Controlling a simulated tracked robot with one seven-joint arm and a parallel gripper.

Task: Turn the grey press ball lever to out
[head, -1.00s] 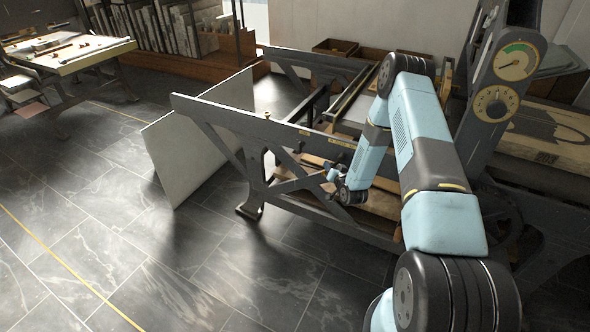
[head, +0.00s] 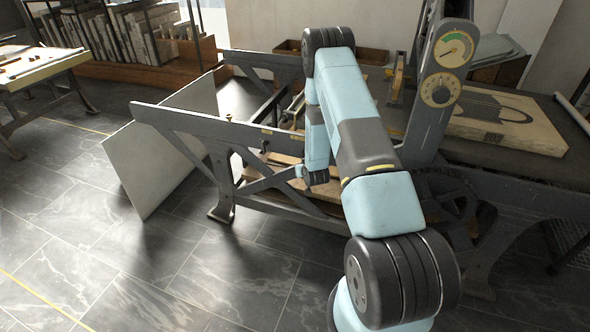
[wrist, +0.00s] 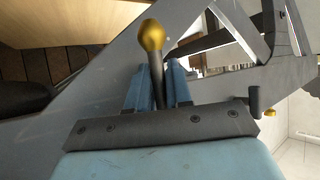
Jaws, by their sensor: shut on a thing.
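In the wrist view, a ball lever (wrist: 157,72) with a brass ball (wrist: 152,36) and a dark shaft stands in front of the grey press's side frame. My gripper (wrist: 160,80) has its two blue fingers on either side of the shaft, shut on it below the ball. The ball sticks out beyond the fingertips. The lever's pivot is hidden. In the head view, my gripper (head: 303,172) is small beside the side frame of the grey press (head: 190,124), and my arm partly covers it. The lever in its grasp cannot be made out there.
A second brass knob (wrist: 270,113) shows at right in the wrist view. A pale panel (head: 160,150) leans by the press's left end. A column with a gauge (head: 453,50) and dial (head: 440,90) stands behind my arm. The tiled floor (head: 150,280) in front is clear.

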